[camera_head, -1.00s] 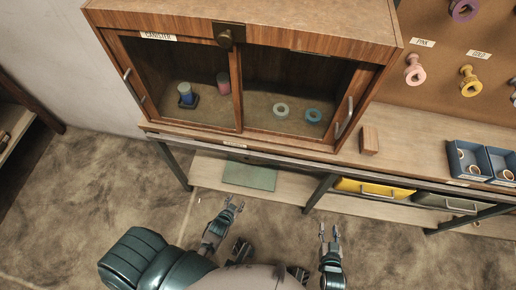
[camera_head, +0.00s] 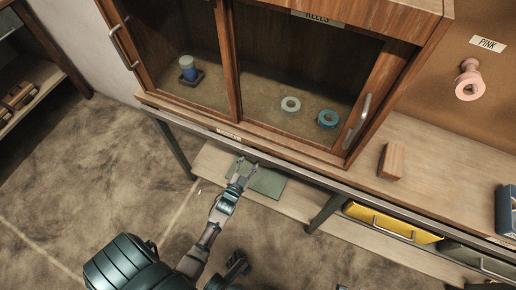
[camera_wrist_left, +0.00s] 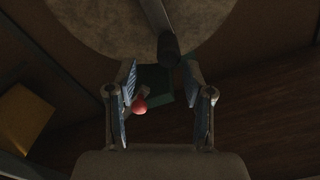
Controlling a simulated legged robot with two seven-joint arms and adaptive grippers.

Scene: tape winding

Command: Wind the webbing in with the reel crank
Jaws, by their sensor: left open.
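My left gripper (camera_head: 247,163) is open and empty, in front of the counter's front edge and over the green mat on the lower shelf. In the left wrist view its open fingers (camera_wrist_left: 168,105) are spread apart. Between and beyond them are a red knob (camera_wrist_left: 139,105) and a dark green block (camera_wrist_left: 155,84). Above is a large pale round disc (camera_wrist_left: 105,28) with a bar ending in a dark grip (camera_wrist_left: 168,48), which looks like a reel with its crank. I cannot tell how far it is from the fingers. No webbing shows clearly.
A wooden cabinet (camera_head: 232,75) with two glazed doors stands on the counter; a blue spool (camera_head: 189,70) and two rings (camera_head: 290,104) are inside. A wooden block (camera_head: 391,161) lies at right. Below are the green mat (camera_head: 268,183) and a yellow drawer (camera_head: 390,222).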

